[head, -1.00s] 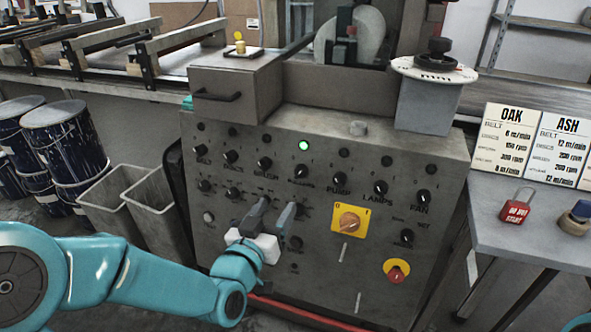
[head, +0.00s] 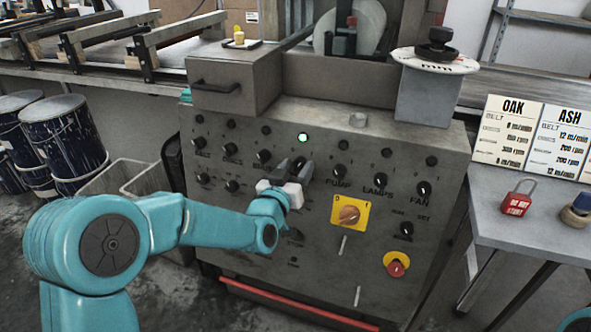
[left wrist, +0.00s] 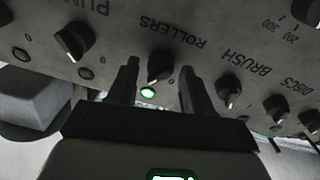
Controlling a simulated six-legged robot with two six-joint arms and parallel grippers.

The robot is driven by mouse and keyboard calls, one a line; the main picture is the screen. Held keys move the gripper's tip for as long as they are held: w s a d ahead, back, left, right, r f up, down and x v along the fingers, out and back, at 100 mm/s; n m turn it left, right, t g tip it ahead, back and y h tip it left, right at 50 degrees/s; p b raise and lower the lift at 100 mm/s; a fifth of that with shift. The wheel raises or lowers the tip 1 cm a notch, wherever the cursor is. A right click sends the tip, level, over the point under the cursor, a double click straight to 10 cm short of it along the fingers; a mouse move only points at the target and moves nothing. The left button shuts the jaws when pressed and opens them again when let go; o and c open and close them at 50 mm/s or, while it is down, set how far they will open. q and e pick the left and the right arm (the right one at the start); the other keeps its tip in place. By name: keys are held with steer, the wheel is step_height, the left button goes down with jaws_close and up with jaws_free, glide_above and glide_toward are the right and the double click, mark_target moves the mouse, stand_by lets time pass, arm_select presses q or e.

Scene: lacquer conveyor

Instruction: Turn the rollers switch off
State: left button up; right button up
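The rollers switch (left wrist: 160,66) is a black knob with a pale pointer line under the label ROLLERS, seen upside down in the left wrist view. A green lamp (left wrist: 148,93) glows beside it; the lamp also shows in the head view (head: 303,138). My left gripper (head: 294,165) is at the upper switch row of the grey panel (head: 300,260). In the left wrist view its two dark fingers stand apart, one on each side of the knob, with gaps. In the head view the gripper hides the knob. My right gripper is out of view.
Neighbouring knobs are close: brush (left wrist: 229,91) and pump (left wrist: 73,41). A yellow-plated orange rotary switch (head: 349,214) and a red stop button (head: 397,264) are lower right. A red padlock (head: 517,200) lies on the side table (head: 530,238).

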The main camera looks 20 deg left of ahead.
arm_select(q)
steer(key=c, duration=0.8)
steer(key=shift+o, duration=0.3)
steer(key=shift+f+n+y+b, duration=0.2)
steer(key=shift+n+y+b, duration=0.1)
steer(key=shift+n+b, duration=0.8)
steer(key=n+y+b, duration=0.1)
steer(key=n+b, duration=0.2)
steer(key=shift+d+n, duration=0.1)
steer(key=shift+n, duration=0.3)
steer(key=n+b, duration=0.2)
steer(key=n, duration=0.2)
steer(key=shift+r+y, duration=0.1)
steer(key=shift+y, duration=0.3)
steer(key=shift+r+n+g+y+b, duration=0.1)
steer(key=shift+n+g+y+b, duration=0.2)
steer(key=shift+n+b, duration=1.05)
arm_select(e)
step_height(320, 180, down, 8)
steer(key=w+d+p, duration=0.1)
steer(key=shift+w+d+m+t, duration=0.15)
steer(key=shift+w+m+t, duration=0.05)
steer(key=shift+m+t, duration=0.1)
arm_select(q)
steer(key=shift+n, duration=0.65)
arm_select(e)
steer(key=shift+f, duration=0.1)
arm_select(q)
steer(key=o, duration=1)
steer(key=shift+o, duration=0.2)
